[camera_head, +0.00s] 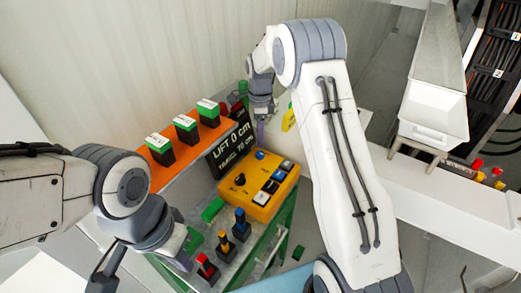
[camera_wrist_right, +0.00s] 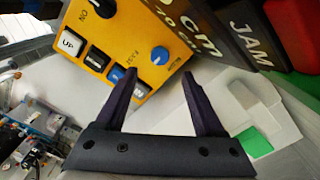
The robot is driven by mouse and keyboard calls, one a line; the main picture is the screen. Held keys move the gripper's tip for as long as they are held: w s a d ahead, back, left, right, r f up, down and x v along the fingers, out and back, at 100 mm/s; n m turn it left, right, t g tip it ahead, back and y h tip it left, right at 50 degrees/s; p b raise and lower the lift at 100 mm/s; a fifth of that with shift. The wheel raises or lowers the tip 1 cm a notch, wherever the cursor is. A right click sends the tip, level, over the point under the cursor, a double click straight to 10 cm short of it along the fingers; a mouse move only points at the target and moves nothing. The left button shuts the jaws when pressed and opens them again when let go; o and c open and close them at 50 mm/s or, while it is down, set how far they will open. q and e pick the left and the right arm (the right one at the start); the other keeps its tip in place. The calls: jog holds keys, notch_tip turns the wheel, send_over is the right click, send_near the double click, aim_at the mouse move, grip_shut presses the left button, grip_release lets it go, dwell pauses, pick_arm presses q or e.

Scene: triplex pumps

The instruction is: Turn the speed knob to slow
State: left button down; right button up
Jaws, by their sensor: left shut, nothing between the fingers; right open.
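The yellow control box (camera_head: 262,201) carries a small blue knob (camera_head: 261,154) near its far end; I take this to be the speed knob, though its label is too small to read. In the right wrist view the blue knob (camera_wrist_right: 160,53) lies just beyond the space between my right fingertips (camera_wrist_right: 159,74), apart from them. My right gripper (camera_head: 261,137) is open and empty, close above that end of the box. A larger black knob (camera_head: 239,179) is on the same box. My left gripper (camera_head: 184,262) is shut and empty at the lower left, away from the box.
Push buttons including UP (camera_wrist_right: 69,43) sit beside the knobs. Several coloured switches (camera_head: 240,225) stand in front. A red block (camera_wrist_right: 300,30) is near the right gripper.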

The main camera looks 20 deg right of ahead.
aim_at(260, 153)
notch_tip(260, 153, down, 8)
jog(key=shift+r+p, duration=0.1)
jog(key=shift+p, duration=0.95)
grip_shut()
